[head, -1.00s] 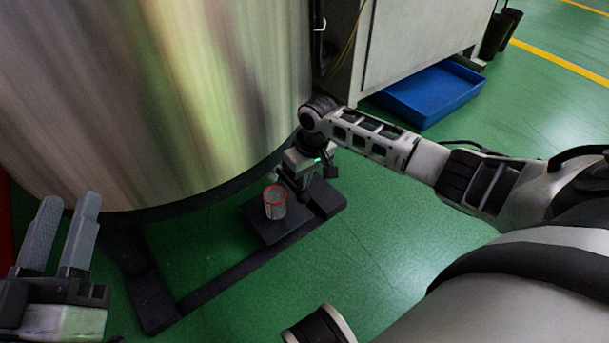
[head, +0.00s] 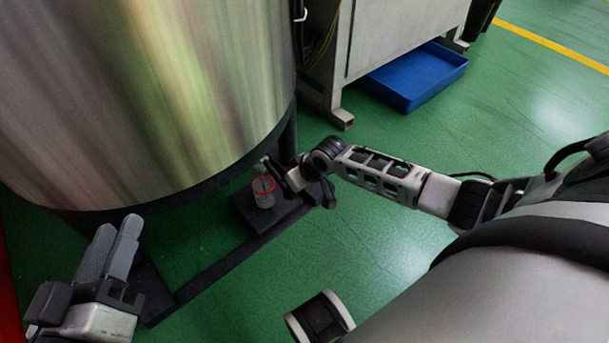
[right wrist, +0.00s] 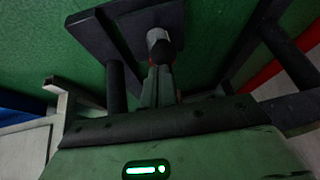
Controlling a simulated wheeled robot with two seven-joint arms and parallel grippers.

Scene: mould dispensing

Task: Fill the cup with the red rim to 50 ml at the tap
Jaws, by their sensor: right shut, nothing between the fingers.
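The cup with the red rim (head: 263,198) stands upright on a dark plate at the foot of the large metal tank. Its fill level is too small to read. My right gripper (head: 268,166) is at the tap, just above and beside the cup, and partly hides both. In the right wrist view its narrow fingers (right wrist: 160,84) are shut and point at a dark tap part (right wrist: 163,50), with the pale cup (right wrist: 154,35) beyond. Whether they touch the tap is unclear. My left gripper (head: 118,236) is at the lower left, empty, its fingertips apart and partly overlapping in the view.
The tank (head: 140,100) fills the upper left. The dark plate (head: 243,206) joins a low frame bar (head: 235,262). A grey cabinet (head: 385,40) and a blue tray (head: 415,78) stand behind.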

